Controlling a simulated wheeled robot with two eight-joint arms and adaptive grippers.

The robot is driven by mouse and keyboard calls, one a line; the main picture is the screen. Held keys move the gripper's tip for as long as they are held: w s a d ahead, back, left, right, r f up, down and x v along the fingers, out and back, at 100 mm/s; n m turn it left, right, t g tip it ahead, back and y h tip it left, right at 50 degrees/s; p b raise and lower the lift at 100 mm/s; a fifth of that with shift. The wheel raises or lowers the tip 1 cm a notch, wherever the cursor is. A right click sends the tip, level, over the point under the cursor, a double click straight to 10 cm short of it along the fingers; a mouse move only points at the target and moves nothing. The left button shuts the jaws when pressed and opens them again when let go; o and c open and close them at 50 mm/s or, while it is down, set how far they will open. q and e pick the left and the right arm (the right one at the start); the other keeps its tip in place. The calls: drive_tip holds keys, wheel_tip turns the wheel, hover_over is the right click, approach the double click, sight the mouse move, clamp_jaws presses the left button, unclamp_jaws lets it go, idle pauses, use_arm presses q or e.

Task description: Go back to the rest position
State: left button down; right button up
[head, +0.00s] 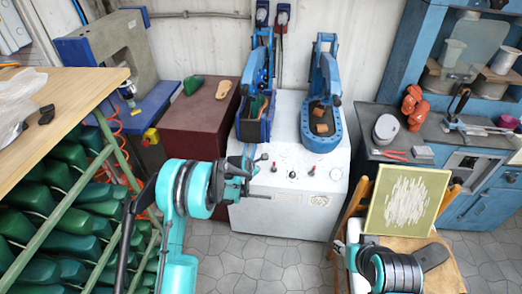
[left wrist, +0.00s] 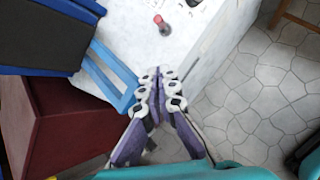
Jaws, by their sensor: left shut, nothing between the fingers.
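My left gripper (head: 246,172) is in front of the left side of the white machine cabinet (head: 300,205) in the head view. In the left wrist view the fingers of my left gripper (left wrist: 158,76) meet at their tips, shut and empty. They are over the cabinet's edge, near a blue frame part (left wrist: 110,75). My right arm shows at the lower right of the head view, in front of a wooden chair (head: 440,272). The fingers of my right gripper do not show there.
A green shelf rack (head: 66,202) with several green shoe lasts stands at the left. A dark red box (head: 185,125) is left of the cabinet. A framed panel (head: 408,200) leans on the chair. A blue workbench (head: 470,200) is at the right. Grey floor (head: 265,265) is clear between.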

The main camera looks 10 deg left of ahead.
use_arm(q)
drive_tip(key=s+a+r+m+y, duration=0.1)
drive_tip(key=s+a+r+m, duration=0.2)
drive_tip(key=s+r+m, duration=1.35)
drive_tip(key=s+a+r+m, duration=0.1)
drive_tip(key=s+m, duration=0.4)
drive_tip(key=s, duration=0.7)
drive_tip(key=s+a+r+m+g+y, duration=0.1)
drive_tip(key=s+m, duration=0.4)
drive_tip(key=s, duration=0.8)
drive_tip(key=shift+s+a+r, duration=0.15)
drive_tip(key=shift+a+r, duration=0.2)
drive_tip(key=shift+r, duration=0.15)
